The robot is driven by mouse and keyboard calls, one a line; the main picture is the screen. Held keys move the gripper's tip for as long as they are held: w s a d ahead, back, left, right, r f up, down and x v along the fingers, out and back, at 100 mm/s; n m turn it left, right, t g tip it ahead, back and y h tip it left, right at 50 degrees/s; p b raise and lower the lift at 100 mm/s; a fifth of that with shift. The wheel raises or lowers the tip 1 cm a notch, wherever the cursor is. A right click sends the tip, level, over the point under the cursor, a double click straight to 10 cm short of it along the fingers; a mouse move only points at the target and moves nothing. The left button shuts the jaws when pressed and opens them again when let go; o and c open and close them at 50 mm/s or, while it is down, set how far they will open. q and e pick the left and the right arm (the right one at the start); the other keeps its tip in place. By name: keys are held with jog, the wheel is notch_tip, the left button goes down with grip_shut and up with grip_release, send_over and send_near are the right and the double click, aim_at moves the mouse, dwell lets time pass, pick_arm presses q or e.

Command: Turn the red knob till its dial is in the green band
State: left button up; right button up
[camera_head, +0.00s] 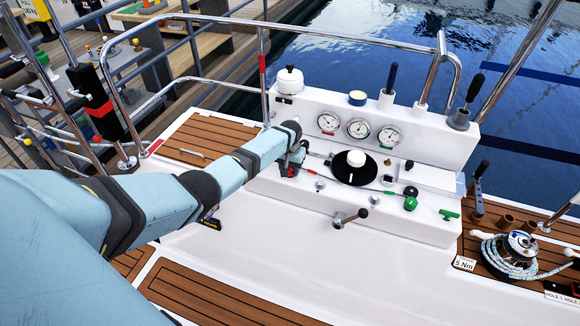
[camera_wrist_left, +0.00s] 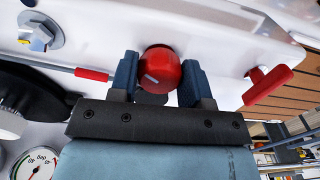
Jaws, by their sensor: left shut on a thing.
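In the left wrist view the red knob (camera_wrist_left: 160,70), round with a pale mark on its face, sits between the two fingers of my left gripper (camera_wrist_left: 160,82). The gripper is shut on it. In the head view my left gripper (camera_head: 292,165) is at the left end of the white console and mostly hides the knob. Three round white dials stand on the console's upright face: left (camera_head: 328,124), middle (camera_head: 358,129) and right (camera_head: 389,137). My right gripper is in neither view.
A black wheel (camera_head: 342,172) with a white hub lies right of my gripper. A red T-handle (camera_wrist_left: 267,86) is close beside my fingers. A rail (camera_head: 350,34) runs behind.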

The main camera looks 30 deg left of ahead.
aim_at(289, 168)
pick_arm(q)
jog(key=m, duration=0.6)
jog(key=shift+p, duration=0.3)
jog(key=m, duration=0.6)
jog(key=shift+a+m, duration=0.1)
jog(key=shift+m, duration=0.2)
jog(key=o, duration=0.9)
notch_tip(289, 168, up, 14)
jog(key=shift+f+p, duration=0.1)
jog(key=shift+p, duration=0.55)
